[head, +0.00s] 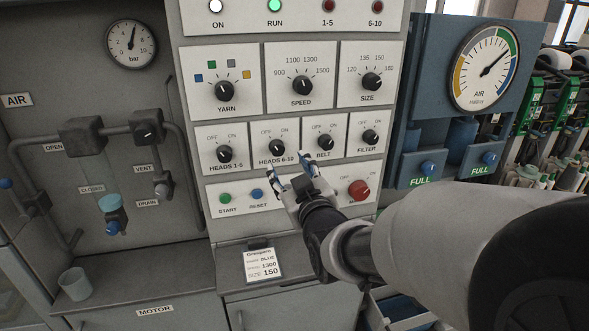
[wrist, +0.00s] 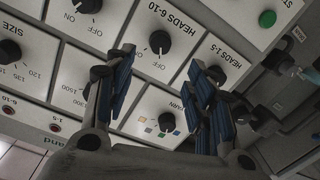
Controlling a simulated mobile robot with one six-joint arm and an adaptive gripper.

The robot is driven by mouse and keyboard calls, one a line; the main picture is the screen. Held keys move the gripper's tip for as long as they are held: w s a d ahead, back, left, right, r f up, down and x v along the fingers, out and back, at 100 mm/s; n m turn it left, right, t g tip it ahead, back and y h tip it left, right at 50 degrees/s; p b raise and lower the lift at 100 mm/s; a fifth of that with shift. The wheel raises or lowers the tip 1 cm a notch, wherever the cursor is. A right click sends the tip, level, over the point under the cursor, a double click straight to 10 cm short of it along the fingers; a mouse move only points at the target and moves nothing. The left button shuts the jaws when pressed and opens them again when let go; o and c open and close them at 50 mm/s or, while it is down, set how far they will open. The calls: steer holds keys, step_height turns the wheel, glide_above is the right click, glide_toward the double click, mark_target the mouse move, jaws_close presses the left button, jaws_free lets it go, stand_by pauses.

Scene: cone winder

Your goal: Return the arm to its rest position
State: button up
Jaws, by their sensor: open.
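My gripper (head: 288,168) is open and empty in front of the grey control panel, with its two blue-padded fingers spread just below the HEADS 6-10 knob (head: 277,148). In the wrist view my gripper (wrist: 160,64) points at the panel, and that knob (wrist: 160,42) shows between the fingertips. I cannot tell how far the fingertips are from the panel. My arm reaches in from the lower right of the head view and hides part of the lower panel.
The panel also carries YARN (head: 225,90), SPEED (head: 302,86) and SIZE (head: 372,82) knobs and a red button (head: 358,190). The green RUN lamp (head: 275,6) is lit. A card (head: 261,264) and a cup (head: 75,283) are below. Pipes with valves (head: 147,132) stand left.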

steer(key=shift+v, duration=0.85)
steer(key=s+d+f+m+g+h, duration=0.2)
steer(key=s+d+g, duration=0.1)
steer(key=s+d, duration=0.3)
steer(key=s+d+f+m+g+h, duration=0.2)
steer(key=s+d+f+g, duration=0.1)
steer(key=s+d, duration=0.3)
steer(key=s+d+f+m+g, duration=0.1)
steer(key=s+d+f+g, duration=0.1)
steer(key=s, duration=0.8)
steer(key=s+d+f+m+g+h, duration=0.1)
steer(key=s+g, duration=0.3)
steer(key=s, duration=0.6)
steer(key=shift+d+f+m, duration=0.45)
steer(key=shift+f+m, duration=0.15)
steer(key=shift+f, duration=0.3)
steer(key=shift+s, duration=0.1)
